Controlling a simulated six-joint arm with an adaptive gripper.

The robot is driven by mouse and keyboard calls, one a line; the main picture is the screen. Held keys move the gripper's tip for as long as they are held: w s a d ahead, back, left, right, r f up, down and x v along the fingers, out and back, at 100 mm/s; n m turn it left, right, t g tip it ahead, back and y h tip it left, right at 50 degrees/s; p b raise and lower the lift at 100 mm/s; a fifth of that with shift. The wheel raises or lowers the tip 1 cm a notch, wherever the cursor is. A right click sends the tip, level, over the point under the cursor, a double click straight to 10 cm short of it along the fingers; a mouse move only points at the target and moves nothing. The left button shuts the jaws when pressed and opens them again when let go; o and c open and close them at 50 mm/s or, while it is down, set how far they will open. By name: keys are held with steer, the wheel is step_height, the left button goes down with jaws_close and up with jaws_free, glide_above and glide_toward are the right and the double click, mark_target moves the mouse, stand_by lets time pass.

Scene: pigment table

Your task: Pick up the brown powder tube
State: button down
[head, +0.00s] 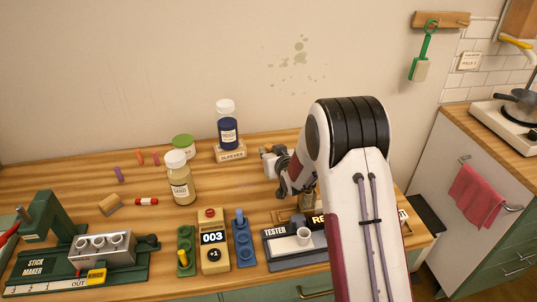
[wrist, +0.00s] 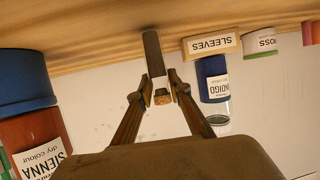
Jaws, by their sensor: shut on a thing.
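In the wrist view a slim dark tube (wrist: 152,48) with a pale band and a cork-like end (wrist: 162,99) sits between the two fingertips. My gripper (wrist: 160,90) is shut on it. The tube's contents look dark brown-grey; their exact colour is hard to tell. In the head view my gripper (head: 298,188) is low over the right part of the table, partly hidden behind my arm. I cannot clearly tell the tube apart there.
The tester (head: 285,250) and a block labelled "RE" (head: 318,219) are close to my gripper. An indigo jar (head: 228,133) stands on the sleeves block (head: 230,154). A sand jar (head: 181,185), stick maker (head: 50,235) and counter box (head: 213,255) are further left. A sienna jar (wrist: 35,135) shows in the wrist view.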

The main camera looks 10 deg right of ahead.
steer(key=shift+r, duration=4.85)
steer(key=shift+a, duration=0.1)
